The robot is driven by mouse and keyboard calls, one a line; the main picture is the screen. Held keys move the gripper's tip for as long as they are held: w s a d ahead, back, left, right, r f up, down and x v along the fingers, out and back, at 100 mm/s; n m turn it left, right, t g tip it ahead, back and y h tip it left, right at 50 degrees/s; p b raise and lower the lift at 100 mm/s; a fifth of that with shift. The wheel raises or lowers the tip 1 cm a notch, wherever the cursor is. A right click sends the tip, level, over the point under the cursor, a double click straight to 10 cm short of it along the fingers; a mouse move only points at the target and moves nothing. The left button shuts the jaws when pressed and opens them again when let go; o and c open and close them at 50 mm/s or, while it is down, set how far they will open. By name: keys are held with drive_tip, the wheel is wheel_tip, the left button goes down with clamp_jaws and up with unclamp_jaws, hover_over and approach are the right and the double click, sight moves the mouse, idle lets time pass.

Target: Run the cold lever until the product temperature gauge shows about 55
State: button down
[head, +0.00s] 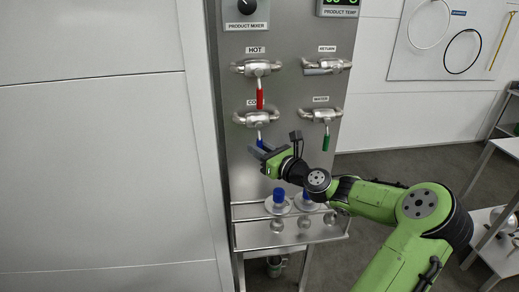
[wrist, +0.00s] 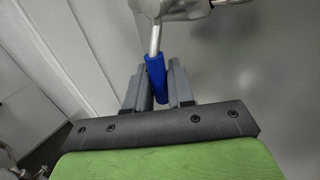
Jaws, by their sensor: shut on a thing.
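The cold lever (head: 260,142) has a blue handle and hangs down from its valve, under a partly covered COLD label on the steel panel. My gripper (head: 265,153) is at this blue handle. In the wrist view the blue handle (wrist: 155,78) stands between the two grey fingers of my gripper (wrist: 157,88), which is shut on it. The product temperature gauge (head: 340,5) is at the top edge of the head view. It is cut off, and its green digits cannot be read.
The hot lever (head: 260,98) is red and hangs down above the cold one. The green water lever (head: 326,142) hangs to the right. A product mixer knob (head: 246,7) is at the top. A steel shelf (head: 290,241) with blue-topped items is below my gripper.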

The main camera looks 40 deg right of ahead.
drive_tip(key=shift+d+r+p, duration=0.1)
drive_tip(key=shift+p, duration=0.35)
drive_tip(key=s+d+r+n+g+h+p, duration=0.3)
drive_tip(key=n+g+p, duration=0.3)
drive_tip(key=p, duration=0.9)
drive_tip(key=shift+d+n, duration=0.8)
drive_tip(key=shift+n, duration=0.2)
drive_tip(key=shift+s+r, duration=0.1)
drive_tip(key=shift+s, duration=0.05)
drive_tip(key=c, duration=1.1)
unclamp_jaws()
drive_tip(key=shift+s, duration=0.1)
